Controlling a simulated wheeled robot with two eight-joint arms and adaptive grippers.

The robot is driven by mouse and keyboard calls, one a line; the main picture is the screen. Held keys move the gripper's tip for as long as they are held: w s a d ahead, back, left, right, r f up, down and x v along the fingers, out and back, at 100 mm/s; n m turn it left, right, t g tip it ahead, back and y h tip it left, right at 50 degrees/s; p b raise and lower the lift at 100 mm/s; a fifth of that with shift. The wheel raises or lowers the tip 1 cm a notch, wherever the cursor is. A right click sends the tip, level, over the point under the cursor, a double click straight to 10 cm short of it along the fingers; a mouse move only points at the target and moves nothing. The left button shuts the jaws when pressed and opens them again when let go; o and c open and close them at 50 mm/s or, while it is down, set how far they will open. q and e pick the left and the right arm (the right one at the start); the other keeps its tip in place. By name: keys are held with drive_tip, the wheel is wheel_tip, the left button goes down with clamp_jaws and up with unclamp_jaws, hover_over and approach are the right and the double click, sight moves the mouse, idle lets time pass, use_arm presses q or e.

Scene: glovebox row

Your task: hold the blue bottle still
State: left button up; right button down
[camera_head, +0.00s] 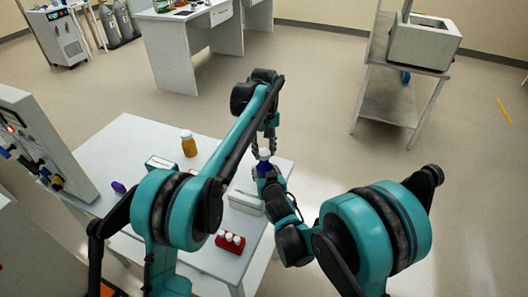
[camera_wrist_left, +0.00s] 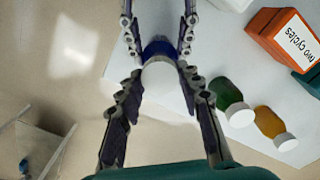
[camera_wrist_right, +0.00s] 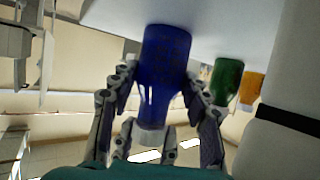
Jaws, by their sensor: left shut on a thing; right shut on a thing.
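The blue bottle (camera_head: 264,168) with a white cap is upright near the right end of the white table. It also shows in the left wrist view (camera_wrist_left: 160,47) and the right wrist view (camera_wrist_right: 165,75). My left gripper (camera_wrist_left: 158,72) reaches in from above, its fingers on both sides of the bottle at the cap end, shut on it. My right gripper (camera_wrist_right: 160,82) comes from the near right side and is shut around the bottle's body. Fingers hide part of the bottle in the head view. Whether its base touches the table is unclear.
The white table (camera_head: 130,140) carries an orange bottle (camera_head: 189,145), a white box (camera_head: 245,202) and a red rack of white-capped vials (camera_head: 230,242). A green bottle (camera_wrist_right: 226,80) shows in the wrist views. A panel (camera_head: 45,140) stands at left.

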sight(264, 152)
use_arm(q)
drive_tip(key=shift+r, duration=0.25)
drive_tip(key=shift+r, duration=1.9)
use_arm(e)
drive_tip(key=c, duration=0.7)
unclamp_jaws()
